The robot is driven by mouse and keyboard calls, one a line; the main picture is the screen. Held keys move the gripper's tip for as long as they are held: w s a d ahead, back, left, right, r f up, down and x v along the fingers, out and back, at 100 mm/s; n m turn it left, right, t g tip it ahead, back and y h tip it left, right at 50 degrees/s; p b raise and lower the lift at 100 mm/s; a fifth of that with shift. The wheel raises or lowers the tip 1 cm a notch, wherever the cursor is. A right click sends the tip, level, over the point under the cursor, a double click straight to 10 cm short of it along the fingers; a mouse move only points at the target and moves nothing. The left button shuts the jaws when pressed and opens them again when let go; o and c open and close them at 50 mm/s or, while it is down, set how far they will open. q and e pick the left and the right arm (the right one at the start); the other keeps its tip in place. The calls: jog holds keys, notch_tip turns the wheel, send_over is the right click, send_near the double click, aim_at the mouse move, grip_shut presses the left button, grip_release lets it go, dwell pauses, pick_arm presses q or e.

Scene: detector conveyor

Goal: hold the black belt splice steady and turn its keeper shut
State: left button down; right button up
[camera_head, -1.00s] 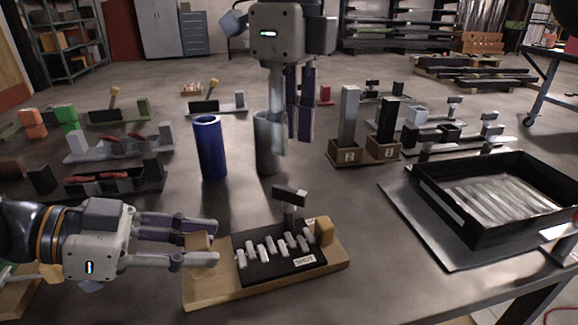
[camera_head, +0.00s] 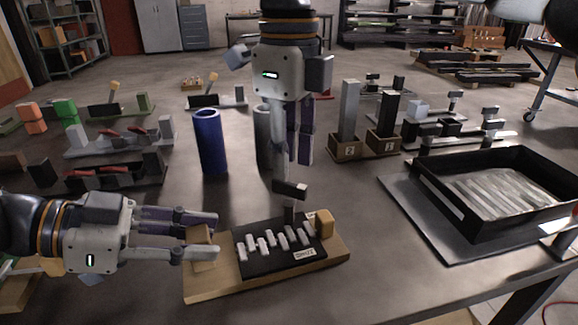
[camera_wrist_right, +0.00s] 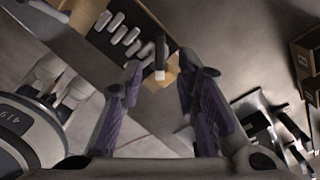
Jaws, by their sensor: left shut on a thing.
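The black belt splice (camera_head: 251,265) lies on a wooden base, with two rows of pale pegs and a white label at its front edge. Its keeper (camera_head: 290,188) is a dark crossbar on an upright post at the back of the splice. My left gripper (camera_head: 215,236) is shut on the wooden block (camera_head: 203,258) at the base's left end. My right gripper (camera_head: 291,172) points down just above the keeper. In the right wrist view its fingers (camera_wrist_right: 161,66) are apart, with the keeper (camera_wrist_right: 160,54) showing between and beyond the tips.
A blue cylinder (camera_head: 210,142) and a grey cylinder (camera_head: 263,140) stand behind the splice. Wooden boxes with a grey and a black post (camera_head: 386,115) stand back right. A black tray (camera_head: 452,212) is at the right. Bare table lies between the tray and the base.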

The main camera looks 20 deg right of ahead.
aim_at(289, 183)
jog(key=shift+f, duration=2)
grip_shut()
jog(key=m, duration=0.4)
jog(key=shift+r+m, duration=0.1)
jog(key=shift+m, duration=2.2)
